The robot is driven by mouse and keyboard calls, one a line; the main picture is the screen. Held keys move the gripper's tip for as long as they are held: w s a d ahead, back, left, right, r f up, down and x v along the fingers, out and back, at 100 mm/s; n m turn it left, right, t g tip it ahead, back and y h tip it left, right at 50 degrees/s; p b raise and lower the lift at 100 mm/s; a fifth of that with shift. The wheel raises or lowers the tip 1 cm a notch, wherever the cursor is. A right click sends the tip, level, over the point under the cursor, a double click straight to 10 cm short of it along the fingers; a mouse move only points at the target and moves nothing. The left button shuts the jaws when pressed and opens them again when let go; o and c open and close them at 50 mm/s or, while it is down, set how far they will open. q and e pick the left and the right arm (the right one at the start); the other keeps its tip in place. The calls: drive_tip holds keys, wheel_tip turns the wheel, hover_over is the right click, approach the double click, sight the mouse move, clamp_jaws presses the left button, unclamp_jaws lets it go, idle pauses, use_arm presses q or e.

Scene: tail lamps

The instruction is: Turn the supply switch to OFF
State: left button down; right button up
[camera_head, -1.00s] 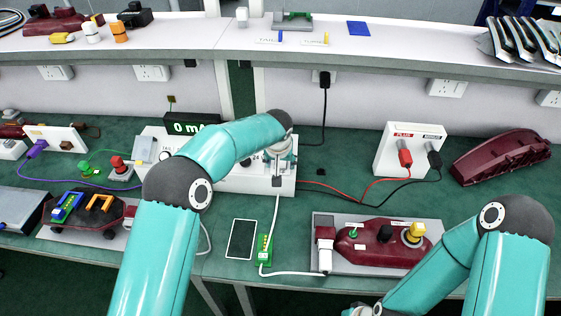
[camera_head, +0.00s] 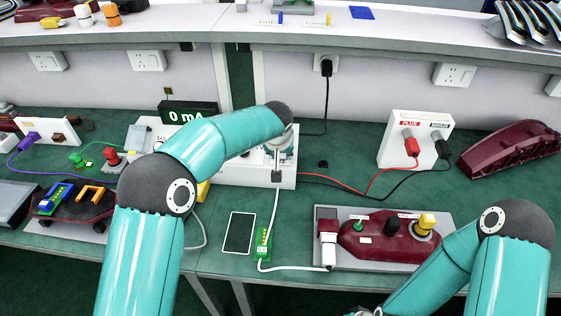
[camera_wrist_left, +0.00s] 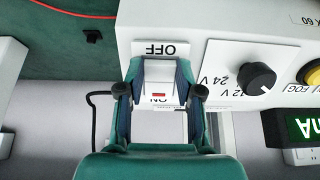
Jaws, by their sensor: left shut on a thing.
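The supply switch (camera_wrist_left: 158,72) is a white block with a small red mark, between an OFF label (camera_wrist_left: 166,49) and an ON label in the left wrist view. My left gripper (camera_wrist_left: 160,92) has one finger on each side of the switch and is shut on it. In the head view my left gripper (camera_head: 279,165) is at the right part of the white supply box (camera_head: 240,178), and my arm hides much of that box. The switch itself is too small to make out there. My right arm enters at lower right; its gripper is outside the picture.
A black knob (camera_wrist_left: 258,81) marked 12 V and 24 V sits beside the switch. A display (camera_head: 188,114) reads 0 mA. Red and black leads run to a PLUS/MINUS box (camera_head: 392,140) at right. A lamp board (camera_head: 440,252) and a green terminal piece (camera_head: 263,243) lie in front.

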idle(0.4)
use_arm(q)
drive_tip(key=c, duration=0.8)
unclamp_jaws()
drive_tip(key=shift+o, duration=0.2)
drive_tip(key=v, duration=1.2)
drive_tip(key=shift+s+f, duration=0.1)
drive_tip(key=shift+f, duration=0.05)
